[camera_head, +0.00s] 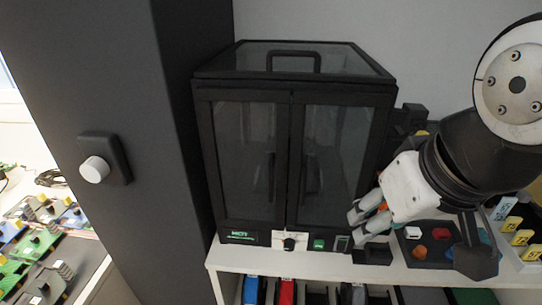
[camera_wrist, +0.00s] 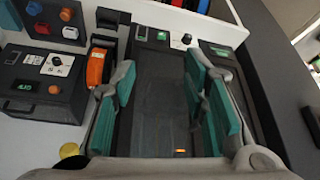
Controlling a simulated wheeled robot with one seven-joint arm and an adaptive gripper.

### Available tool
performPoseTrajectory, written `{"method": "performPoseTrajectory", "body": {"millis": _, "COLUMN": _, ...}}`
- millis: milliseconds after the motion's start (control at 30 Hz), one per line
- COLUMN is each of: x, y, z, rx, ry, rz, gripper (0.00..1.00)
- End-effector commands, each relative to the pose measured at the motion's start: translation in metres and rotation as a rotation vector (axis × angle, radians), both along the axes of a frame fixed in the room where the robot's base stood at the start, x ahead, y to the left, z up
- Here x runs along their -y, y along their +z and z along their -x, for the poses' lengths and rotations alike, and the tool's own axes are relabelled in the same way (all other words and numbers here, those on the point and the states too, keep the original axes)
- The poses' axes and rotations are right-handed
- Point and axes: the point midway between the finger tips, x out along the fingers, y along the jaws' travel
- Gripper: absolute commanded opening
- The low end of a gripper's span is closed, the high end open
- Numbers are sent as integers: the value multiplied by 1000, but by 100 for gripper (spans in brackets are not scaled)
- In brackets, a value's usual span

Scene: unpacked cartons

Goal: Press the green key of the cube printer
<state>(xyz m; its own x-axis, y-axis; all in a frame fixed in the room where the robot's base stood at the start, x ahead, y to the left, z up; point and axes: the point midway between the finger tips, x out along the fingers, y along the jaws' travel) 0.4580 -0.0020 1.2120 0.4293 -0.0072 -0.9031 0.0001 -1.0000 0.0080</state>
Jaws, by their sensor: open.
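The cube printer (camera_head: 246,160) is a black box with two glass doors and a top handle, standing on a white shelf. Its lower front panel carries a small green key (camera_head: 319,244), right of a white-and-black knob (camera_head: 290,241) and left of a small display (camera_head: 341,243). The green key also shows in the wrist view (camera_wrist: 162,36), beyond the fingertips. My gripper (camera_head: 358,227) is open and empty, in front of the printer's lower right corner, right of the key. In the wrist view its teal finger pads (camera_wrist: 162,75) stand wide apart. Contact with the printer cannot be told.
A dark column with a round white knob (camera_head: 95,169) stands left of the printer. A dark box with coloured buttons (camera_head: 420,250) sits on the shelf at right, near yellow-labelled items (camera_head: 522,237). An orange item (camera_wrist: 97,67) lies left of my fingers in the wrist view.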

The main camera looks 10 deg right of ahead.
Motion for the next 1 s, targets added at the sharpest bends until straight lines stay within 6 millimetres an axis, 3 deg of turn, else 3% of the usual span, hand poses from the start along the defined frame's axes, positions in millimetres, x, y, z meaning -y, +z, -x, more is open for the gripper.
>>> {"method": "performPoseTrajectory", "body": {"millis": 33, "x": 0, "y": 0, "z": 0, "rx": 0, "ry": 0, "rz": 0, "gripper": 24}}
{"method": "performPoseTrajectory", "body": {"millis": 133, "x": 0, "y": 0, "z": 0, "rx": 0, "ry": 0, "rz": 0, "gripper": 1}}
{"method": "performPoseTrajectory", "body": {"millis": 167, "x": 0, "y": 0, "z": 0, "rx": 0, "ry": 0, "rz": 0, "gripper": 0}}
{"method": "performPoseTrajectory", "body": {"millis": 1000, "x": 0, "y": 0, "z": 0, "rx": 0, "ry": 0, "rz": 0, "gripper": 0}}
